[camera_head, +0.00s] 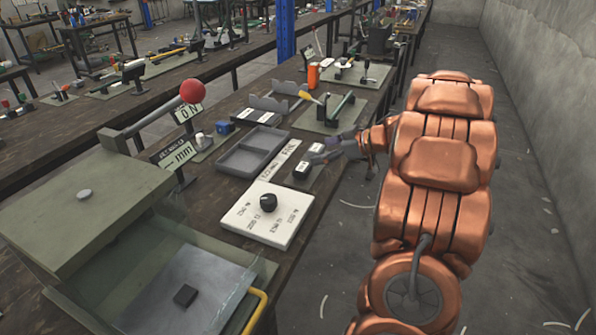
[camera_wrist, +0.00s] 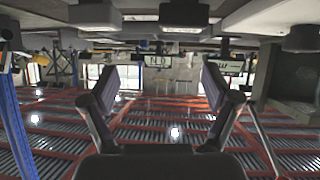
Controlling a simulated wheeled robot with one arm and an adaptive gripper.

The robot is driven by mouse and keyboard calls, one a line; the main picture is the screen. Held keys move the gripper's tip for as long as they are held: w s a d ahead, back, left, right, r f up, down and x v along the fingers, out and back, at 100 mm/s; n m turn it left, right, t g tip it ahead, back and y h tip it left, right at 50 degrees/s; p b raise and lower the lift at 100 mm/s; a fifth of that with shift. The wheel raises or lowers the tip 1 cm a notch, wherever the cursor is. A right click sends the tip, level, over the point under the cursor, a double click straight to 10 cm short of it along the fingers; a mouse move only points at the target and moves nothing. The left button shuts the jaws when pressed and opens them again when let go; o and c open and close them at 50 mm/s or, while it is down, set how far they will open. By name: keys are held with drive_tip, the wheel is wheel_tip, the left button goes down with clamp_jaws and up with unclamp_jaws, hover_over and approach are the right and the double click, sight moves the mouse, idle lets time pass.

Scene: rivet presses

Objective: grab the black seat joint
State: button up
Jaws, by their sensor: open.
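A small black block with a white label (camera_head: 302,171) sits on the bench near my gripper; I cannot tell for sure that it is the seat joint. A small dark square piece (camera_head: 185,295) lies on the plate of the press at the front left. My gripper (camera_head: 328,152) is just above the bench's right edge, close behind and right of the labelled block. In the wrist view my gripper (camera_wrist: 160,80) has its two fingers spread with nothing between them. A dark grey block (camera_wrist: 184,15) shows there at the top, beyond the fingertips, in an upside-down picture.
A red-knobbed press lever (camera_head: 160,115) rises at the left. The floor beside the right wall is open.

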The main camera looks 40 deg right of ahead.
sight(303, 167)
drive_tip(key=shift+s+a+f+g+y, duration=0.2)
drive_tip(key=shift+s+f+g+y, duration=0.15)
drive_tip(key=shift+s+f, duration=0.45)
drive_tip(key=shift+w+a+f, duration=0.1)
drive_tip(key=shift+a+f, duration=0.1)
drive_tip(key=shift+x, duration=1)
drive_tip(key=shift+s+a+x, duration=0.1)
drive_tip(key=shift+a+x, duration=0.05)
drive_tip(key=shift+x, duration=0.9)
drive_tip(key=shift+s+a+x, duration=0.15)
drive_tip(key=shift+a+x, duration=0.05)
drive_tip(key=shift+x, duration=0.85)
drive_tip(key=shift+w+a+f, duration=0.2)
drive_tip(key=shift+w+f, duration=0.2)
drive_tip(key=shift+w, duration=0.05)
drive_tip(key=shift+c, duration=0.3)
drive_tip(key=c, duration=1.2)
